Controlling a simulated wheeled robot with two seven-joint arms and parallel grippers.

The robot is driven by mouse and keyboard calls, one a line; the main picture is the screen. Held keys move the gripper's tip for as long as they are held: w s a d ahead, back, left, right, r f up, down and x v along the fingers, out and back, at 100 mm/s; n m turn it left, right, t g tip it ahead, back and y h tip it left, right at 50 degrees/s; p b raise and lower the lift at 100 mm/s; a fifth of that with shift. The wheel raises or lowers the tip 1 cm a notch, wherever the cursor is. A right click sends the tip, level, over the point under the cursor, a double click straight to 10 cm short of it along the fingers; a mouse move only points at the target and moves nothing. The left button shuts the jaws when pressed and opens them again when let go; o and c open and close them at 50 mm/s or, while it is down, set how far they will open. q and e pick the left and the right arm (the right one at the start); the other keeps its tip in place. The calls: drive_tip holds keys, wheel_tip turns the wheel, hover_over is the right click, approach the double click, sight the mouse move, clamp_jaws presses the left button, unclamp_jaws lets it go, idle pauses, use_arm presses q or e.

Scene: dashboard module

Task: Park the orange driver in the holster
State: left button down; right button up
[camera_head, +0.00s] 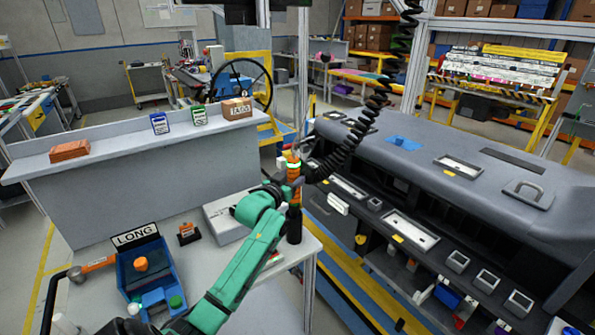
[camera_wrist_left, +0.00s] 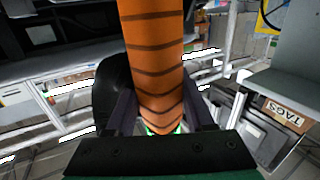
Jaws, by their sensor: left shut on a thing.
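The orange driver (camera_head: 295,174), with dark bands and a lit green ring, stands about upright beyond the right end of the grey bench. A black coiled cable runs from near its top. My left gripper (camera_head: 285,186) is shut around it; in the left wrist view the banded orange driver (camera_wrist_left: 158,75) passes between the fingers (camera_wrist_left: 160,115). A dark upright cylinder (camera_head: 294,224) shows directly below the gripper at the bench corner. I cannot tell whether it is the holster or the driver's lower part. My right gripper is not in view.
The grey bench (camera_head: 215,275) carries a blue tray (camera_head: 135,280) under a LONG sign (camera_head: 136,235), a small black stand with an orange part (camera_head: 187,232) and a flat grey box (camera_head: 225,218). The dashboard module (camera_head: 440,185) fills the right side. A TAGS box (camera_head: 237,108) sits on the shelf.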

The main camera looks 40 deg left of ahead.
use_arm(q)
drive_tip(key=shift+f+b, duration=1.1)
drive_tip(key=shift+f, duration=0.85)
drive_tip(key=shift+f, duration=0.2)
drive_tip(key=shift+c, duration=1)
unclamp_jaws()
drive_tip(key=shift+f, duration=0.1)
drive_tip(key=shift+s, duration=0.1)
